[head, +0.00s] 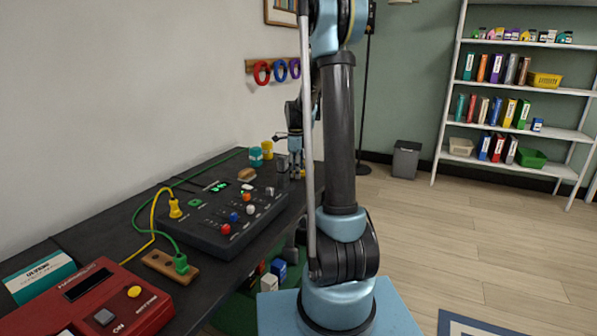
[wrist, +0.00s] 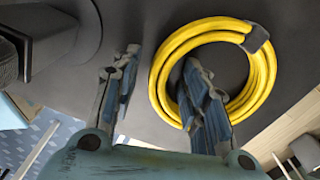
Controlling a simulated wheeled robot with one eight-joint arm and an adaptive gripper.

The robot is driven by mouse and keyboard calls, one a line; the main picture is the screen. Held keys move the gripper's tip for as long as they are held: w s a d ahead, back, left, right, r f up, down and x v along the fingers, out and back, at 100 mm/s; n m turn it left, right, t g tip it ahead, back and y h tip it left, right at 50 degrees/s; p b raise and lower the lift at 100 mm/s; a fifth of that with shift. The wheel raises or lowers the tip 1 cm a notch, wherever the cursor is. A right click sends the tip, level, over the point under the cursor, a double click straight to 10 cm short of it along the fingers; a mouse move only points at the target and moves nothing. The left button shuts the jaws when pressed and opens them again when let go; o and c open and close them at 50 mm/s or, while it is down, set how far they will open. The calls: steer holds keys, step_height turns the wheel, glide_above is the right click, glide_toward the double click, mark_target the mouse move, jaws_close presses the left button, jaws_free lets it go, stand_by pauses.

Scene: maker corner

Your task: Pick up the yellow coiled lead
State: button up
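The yellow coiled lead (wrist: 171,57) lies on the dark tabletop in the right half of the wrist view, with a dark band at its upper right. My gripper (wrist: 161,61) is open. One finger is left of the coil; the other overlaps the coil's opening. The coil's left side shows between the fingers, with no grip on it; I cannot tell how far above the table the tips are. In the head view my gripper (head: 296,168) is at the table's far end, and a small yellow bit (head: 303,173) beside it may be the coil, mostly hidden.
A black control box (head: 225,213) with knobs, a red device (head: 105,300) and a yellow cable (head: 153,225) lie nearer on the table. A dark round object (wrist: 55,40) stands left in the wrist view.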

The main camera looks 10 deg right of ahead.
jaws_close()
steer(key=shift+r, duration=0.1)
step_height(320, 180, up, 10)
stand_by(0.6)
